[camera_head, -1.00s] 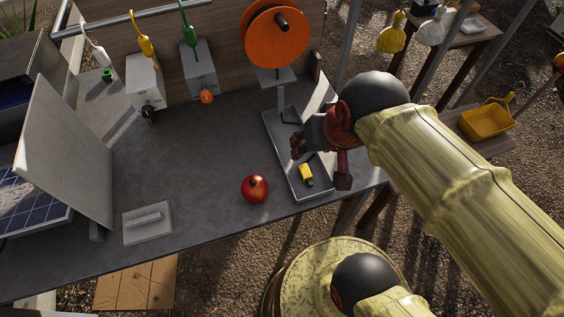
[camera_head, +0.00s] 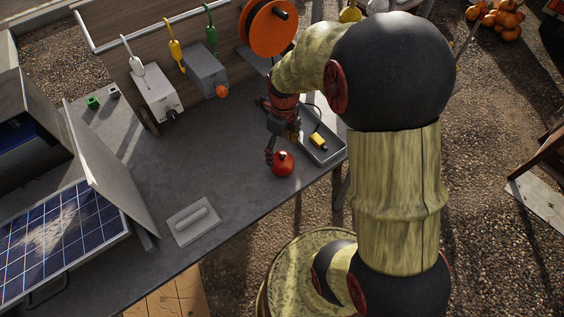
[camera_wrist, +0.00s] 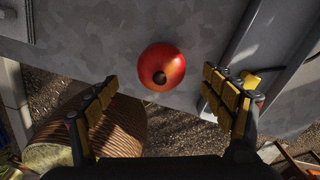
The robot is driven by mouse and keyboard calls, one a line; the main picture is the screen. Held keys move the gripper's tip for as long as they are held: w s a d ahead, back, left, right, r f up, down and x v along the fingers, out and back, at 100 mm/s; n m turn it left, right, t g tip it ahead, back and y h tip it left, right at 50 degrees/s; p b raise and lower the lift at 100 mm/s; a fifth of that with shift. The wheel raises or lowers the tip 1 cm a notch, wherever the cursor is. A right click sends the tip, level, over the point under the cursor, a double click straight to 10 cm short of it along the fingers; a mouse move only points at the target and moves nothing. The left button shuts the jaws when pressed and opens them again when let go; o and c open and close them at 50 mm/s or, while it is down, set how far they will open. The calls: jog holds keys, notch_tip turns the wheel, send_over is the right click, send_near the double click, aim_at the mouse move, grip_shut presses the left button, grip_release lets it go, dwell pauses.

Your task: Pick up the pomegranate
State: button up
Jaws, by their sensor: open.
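The red pomegranate (camera_head: 283,164) sits on the grey table near its front edge, just left of the metal tray. My gripper (camera_head: 281,147) is low over the table at the fruit, its fingers close to it in the head view. In the wrist view the pomegranate (camera_wrist: 161,68) lies ahead of and between the two yellow-padded fingers of my gripper (camera_wrist: 166,100). The fingers are spread wide and empty, with gaps on both sides of the fruit. Its dark crown faces the wrist camera.
The metal tray (camera_head: 335,155) with a yellow item (camera_head: 318,140) stands close on the right. A grey plate with a handle (camera_head: 193,221) lies to the left. Grey boxes (camera_head: 156,95) and an orange reel (camera_head: 268,27) stand at the back. The table middle is clear.

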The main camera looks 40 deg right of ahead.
aim_at(281, 163)
jog(key=shift+d+f+m, duration=0.1)
jog(key=shift+f+m, duration=0.2)
jog(key=shift+f, duration=0.1)
jog(key=shift+s+f+b, duration=0.1)
jog(key=shift+f+b, duration=0.25)
jog(key=shift+f, duration=0.6)
notch_tip(281, 163, down, 6)
jog(key=shift+r+b, duration=0.1)
jog(key=shift+b, duration=1.1)
jog(key=shift+c, duration=1.1)
jog(key=shift+a, duration=0.2)
jog(key=c, duration=1.1)
jog(key=shift+r, duration=0.2)
jog(key=shift+c, duration=0.4)
